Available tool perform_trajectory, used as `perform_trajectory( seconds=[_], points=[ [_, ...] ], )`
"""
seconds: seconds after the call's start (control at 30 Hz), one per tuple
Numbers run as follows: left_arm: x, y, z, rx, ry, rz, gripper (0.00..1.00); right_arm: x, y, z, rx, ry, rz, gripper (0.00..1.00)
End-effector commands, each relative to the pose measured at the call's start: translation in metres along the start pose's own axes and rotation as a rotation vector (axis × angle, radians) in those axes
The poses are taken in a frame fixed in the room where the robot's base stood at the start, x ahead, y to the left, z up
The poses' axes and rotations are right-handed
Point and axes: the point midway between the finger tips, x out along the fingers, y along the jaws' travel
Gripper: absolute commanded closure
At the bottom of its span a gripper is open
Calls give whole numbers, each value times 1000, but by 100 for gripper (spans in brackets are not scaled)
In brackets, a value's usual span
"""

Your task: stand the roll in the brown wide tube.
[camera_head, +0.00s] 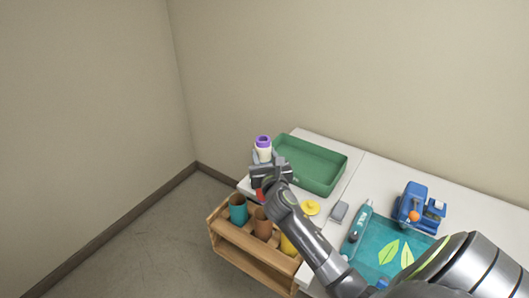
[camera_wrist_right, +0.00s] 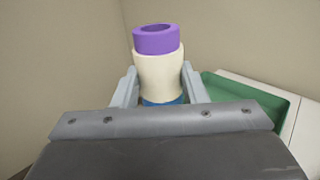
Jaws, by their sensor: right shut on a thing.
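The roll (camera_head: 263,152) has a cream body and a purple hollow top end. In the right wrist view the roll (camera_wrist_right: 158,70) also shows a blue part low down, between the fingers. My right gripper (camera_head: 265,164) is shut on the roll and holds it about upright, near the table's left end. A brown tube (camera_head: 263,226) stands in the wooden rack in front of the table, below and in front of the gripper. Its open top shows; my arm passes close to its right. My left gripper is not in view.
The wooden rack (camera_head: 238,256) also holds a teal tube (camera_head: 238,211) and a yellow tube (camera_head: 288,246), partly hidden by my arm. A green tray (camera_head: 318,184) lies right of the roll. A teal mat (camera_head: 376,266) and a blue device (camera_head: 409,200) are further right.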

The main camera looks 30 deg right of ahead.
Motion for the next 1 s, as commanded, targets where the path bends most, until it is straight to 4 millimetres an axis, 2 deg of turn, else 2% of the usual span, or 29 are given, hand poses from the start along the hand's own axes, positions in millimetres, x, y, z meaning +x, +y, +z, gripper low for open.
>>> perform_trajectory(
  seconds=[0.27, 0.5, 1.0],
  points=[
    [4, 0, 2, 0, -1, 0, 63, 0, 0, -21, 1, 3, 0, 85],
    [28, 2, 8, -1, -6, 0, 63, 0, 0, -39, 4, 0, 0, 85],
    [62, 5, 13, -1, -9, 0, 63, 0, 0, -73, 3, 1, -1, 85]
  ],
)
